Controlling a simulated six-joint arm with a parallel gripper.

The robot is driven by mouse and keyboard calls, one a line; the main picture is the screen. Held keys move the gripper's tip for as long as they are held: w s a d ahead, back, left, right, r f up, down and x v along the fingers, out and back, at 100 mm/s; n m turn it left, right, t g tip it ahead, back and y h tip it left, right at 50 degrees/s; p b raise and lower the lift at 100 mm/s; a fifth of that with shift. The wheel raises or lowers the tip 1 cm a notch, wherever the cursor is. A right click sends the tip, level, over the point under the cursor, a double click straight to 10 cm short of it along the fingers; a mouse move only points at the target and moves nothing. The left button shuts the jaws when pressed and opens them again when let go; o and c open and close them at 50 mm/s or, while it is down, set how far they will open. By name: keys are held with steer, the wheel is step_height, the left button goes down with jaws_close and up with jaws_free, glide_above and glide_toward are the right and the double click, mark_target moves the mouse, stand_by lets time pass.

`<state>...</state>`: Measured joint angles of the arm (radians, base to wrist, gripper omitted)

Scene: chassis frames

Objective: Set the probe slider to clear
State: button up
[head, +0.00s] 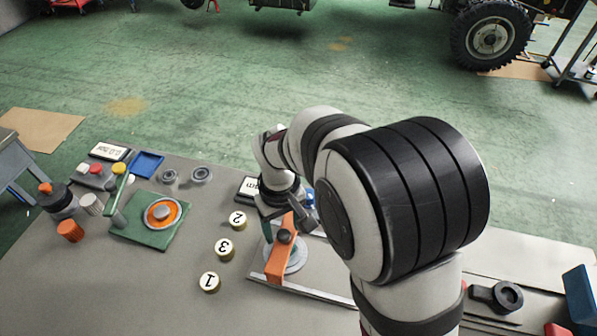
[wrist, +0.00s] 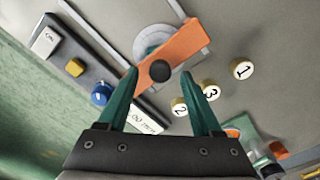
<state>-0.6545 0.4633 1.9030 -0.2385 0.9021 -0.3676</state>
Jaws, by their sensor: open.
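An orange slide with a black knob, which looks like the probe slider (head: 277,262), sits over a pale round disc (head: 296,258) on a flat plate with a metal edge. In the wrist view the orange slide (wrist: 182,47) runs diagonally, with its black knob (wrist: 160,71) in the middle. My gripper (head: 286,226) is over the slide in the head view. In the wrist view the open green fingers of my gripper (wrist: 161,73) lie one on each side of the knob. I cannot tell whether they touch it. No "clear" marking is legible.
Several numbered round pieces (head: 225,249) stand left of the slide. A readout (wrist: 145,117), blue knob (wrist: 102,94) and yellow button (wrist: 75,67) sit beside it. A green plate with an orange ring (head: 163,213) is further left. Bare bench (head: 130,290) lies at front left.

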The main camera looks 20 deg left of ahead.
steer(key=shift+f, duration=0.65)
steer(key=shift+c, duration=0.3)
jaws_close()
steer(key=shift+r, duration=0.1)
stand_by(0.5)
